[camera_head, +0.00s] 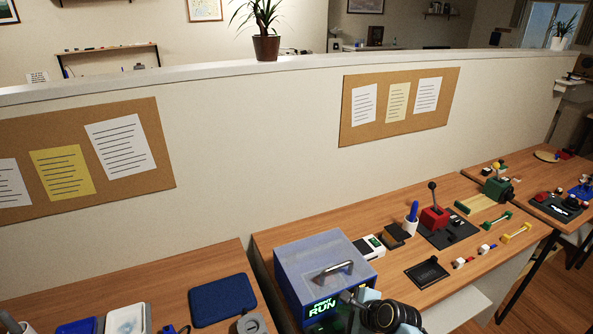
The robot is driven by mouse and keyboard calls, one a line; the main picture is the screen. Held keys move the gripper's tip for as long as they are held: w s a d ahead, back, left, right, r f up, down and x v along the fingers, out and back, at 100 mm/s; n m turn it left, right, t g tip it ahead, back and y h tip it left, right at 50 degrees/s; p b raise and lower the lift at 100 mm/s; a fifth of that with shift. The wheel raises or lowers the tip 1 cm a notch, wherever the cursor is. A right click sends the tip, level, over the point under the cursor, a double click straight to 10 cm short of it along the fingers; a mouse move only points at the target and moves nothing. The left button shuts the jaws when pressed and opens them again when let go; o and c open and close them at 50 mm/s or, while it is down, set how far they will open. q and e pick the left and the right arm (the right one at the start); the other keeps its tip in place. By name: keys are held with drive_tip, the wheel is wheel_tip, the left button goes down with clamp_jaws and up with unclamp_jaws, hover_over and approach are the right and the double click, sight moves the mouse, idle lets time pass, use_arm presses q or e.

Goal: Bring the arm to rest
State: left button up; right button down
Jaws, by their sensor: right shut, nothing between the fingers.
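My right arm comes in at the bottom centre, with a black round joint and light blue parts. Its right gripper (347,298) is small and partly hidden, at the front right of a grey-blue box. The gripper looks shut, with nothing seen in it. The box (305,254) has a metal handle on top and a lit green display reading RUN (322,307) on its front. Whether the gripper touches the box, I cannot tell. My left gripper does not show.
A blue pad (222,299) lies on the left desk. A partition wall (250,150) stands behind.

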drive_tip(key=s+d+r+n+g+h, duration=0.15)
drive_tip(key=s+r+n, duration=0.25)
drive_tip(key=s+n, duration=0.45)
drive_tip(key=s+d+r+n+g+h, duration=0.1)
drive_tip(key=s+d+r+n+h, duration=0.15)
drive_tip(key=s+n, duration=0.65)
drive_tip(key=s+d+r+n+g+h, duration=0.15)
drive_tip(key=s+r+n, duration=0.3)
drive_tip(key=s, duration=0.95)
wheel_tip(320, 180, down, 30)
drive_tip(key=g+b, duration=0.1)
drive_tip(key=b, duration=0.6)
drive_tip(key=s+d+f+g+b, duration=0.1)
drive_tip(key=s+f+b, duration=0.2)
drive_tip(key=s+f, duration=0.6)
drive_tip(key=s+d+f+b, duration=0.2)
drive_tip(key=s+f+b, duration=0.2)
drive_tip(key=s+f, duration=0.4)
wheel_tip(320, 180, down, 7)
drive_tip(key=shift+s+f+n+g+y, duration=0.15)
drive_tip(key=shift+s+n+g+y, duration=0.2)
drive_tip(key=shift+s+n+g, duration=0.05)
